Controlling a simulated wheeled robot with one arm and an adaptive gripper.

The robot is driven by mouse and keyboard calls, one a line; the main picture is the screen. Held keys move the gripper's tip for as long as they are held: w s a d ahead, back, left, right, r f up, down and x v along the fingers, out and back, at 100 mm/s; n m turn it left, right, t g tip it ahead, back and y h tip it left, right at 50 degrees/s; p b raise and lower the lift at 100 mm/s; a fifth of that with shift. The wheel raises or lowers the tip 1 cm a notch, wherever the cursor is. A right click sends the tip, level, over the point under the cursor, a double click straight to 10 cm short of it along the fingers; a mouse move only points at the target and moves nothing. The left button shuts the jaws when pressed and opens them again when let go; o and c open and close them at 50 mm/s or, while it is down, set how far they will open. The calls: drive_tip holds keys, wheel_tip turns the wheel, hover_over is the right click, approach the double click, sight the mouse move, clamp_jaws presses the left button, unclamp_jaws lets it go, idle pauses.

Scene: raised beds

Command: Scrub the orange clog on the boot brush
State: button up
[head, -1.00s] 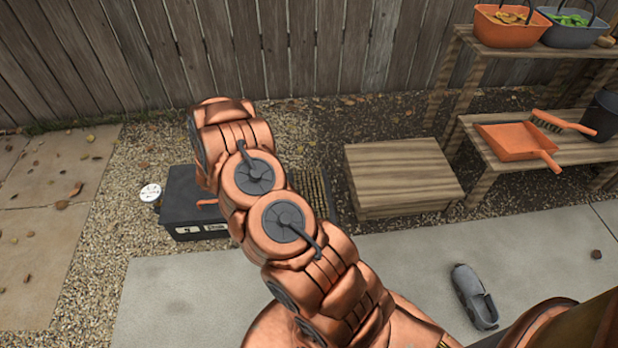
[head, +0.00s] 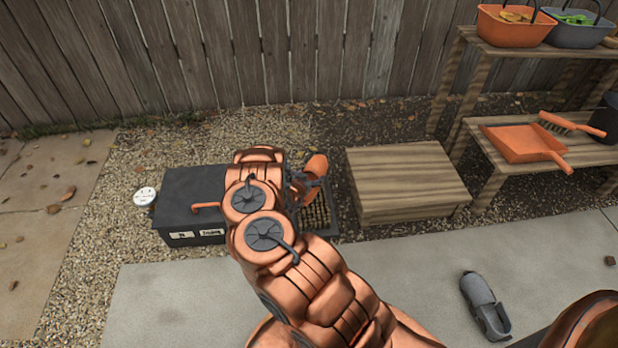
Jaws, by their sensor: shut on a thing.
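The orange clog (head: 316,166) shows just past my wrist, above the far part of the boot brush. My gripper (head: 308,181) is shut on the clog; its fingers are small and partly hidden by my arm. The boot brush (head: 318,215) is a dark mat of bristles on the gravel, right of the black box. My arm covers its left part. I cannot tell whether the clog touches the bristles.
A wooden step (head: 405,180) stands close on the right. A grey clog (head: 485,303) lies on the paving. Shelves with an orange dustpan (head: 525,143) stand further right.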

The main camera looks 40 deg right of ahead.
drive_tip(key=shift+f+b, duration=2.9)
drive_tip(key=shift+f, duration=0.95)
drive_tip(key=shift+f+b, duration=0.45)
drive_tip(key=shift+f, duration=0.15)
drive_tip(key=shift+s+a, duration=0.1)
drive_tip(key=shift+s, duration=0.05)
